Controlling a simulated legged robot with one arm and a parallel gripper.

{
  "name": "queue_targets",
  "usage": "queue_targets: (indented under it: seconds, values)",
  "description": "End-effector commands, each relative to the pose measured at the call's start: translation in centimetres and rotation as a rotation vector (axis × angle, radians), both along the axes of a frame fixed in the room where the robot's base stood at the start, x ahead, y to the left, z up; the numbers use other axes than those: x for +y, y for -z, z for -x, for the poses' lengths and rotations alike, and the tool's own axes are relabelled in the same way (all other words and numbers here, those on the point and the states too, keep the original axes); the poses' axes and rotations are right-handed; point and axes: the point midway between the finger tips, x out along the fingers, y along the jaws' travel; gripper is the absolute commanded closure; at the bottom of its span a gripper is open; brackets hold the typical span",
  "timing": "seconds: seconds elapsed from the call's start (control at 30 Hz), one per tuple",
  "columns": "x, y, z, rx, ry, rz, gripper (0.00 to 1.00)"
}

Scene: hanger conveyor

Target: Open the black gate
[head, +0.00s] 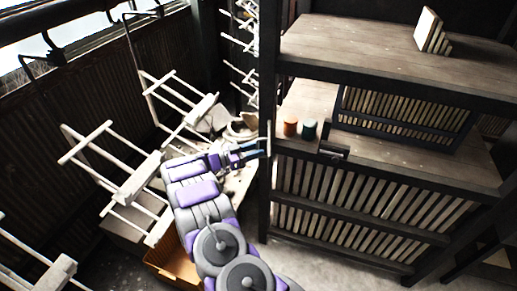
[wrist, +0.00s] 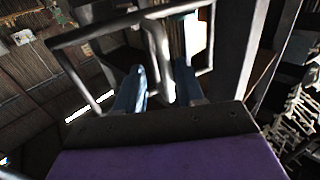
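What looks like the black gate is a dark rectangular frame with pale slats behind it (head: 405,128), on the middle shelf in the head view. A small dark block (head: 334,152) sits at its lower left corner. My gripper (head: 264,147) is by the dark upright post, left of the frame and apart from it. In the wrist view my gripper (wrist: 160,68) has its two blue fingers spread, with a grey curved bar (wrist: 162,52) showing between them. Contact with the bar cannot be told. A thin dark metal frame (wrist: 82,78) surrounds the fingertips; whether it is the gate is unclear.
An orange can (head: 290,126) and a teal can (head: 309,129) stand on the shelf (head: 420,160) near the post (head: 266,110). White hangers (head: 130,180) hang on the left. An orange crate (head: 172,262) lies on the floor. Bare floor shows at the lower middle.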

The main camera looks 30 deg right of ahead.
Motion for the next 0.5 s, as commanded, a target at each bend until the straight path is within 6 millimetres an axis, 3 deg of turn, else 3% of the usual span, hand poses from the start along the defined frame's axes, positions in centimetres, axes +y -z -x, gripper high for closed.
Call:
queue_targets:
  seconds: [0.1, 0.5]
  values:
    - [3.2, -0.2, -0.6, -0.003, -0.008, 0.003, 0.62]
    - [11.8, 0.0, -1.6, -0.002, -0.011, 0.003, 0.62]
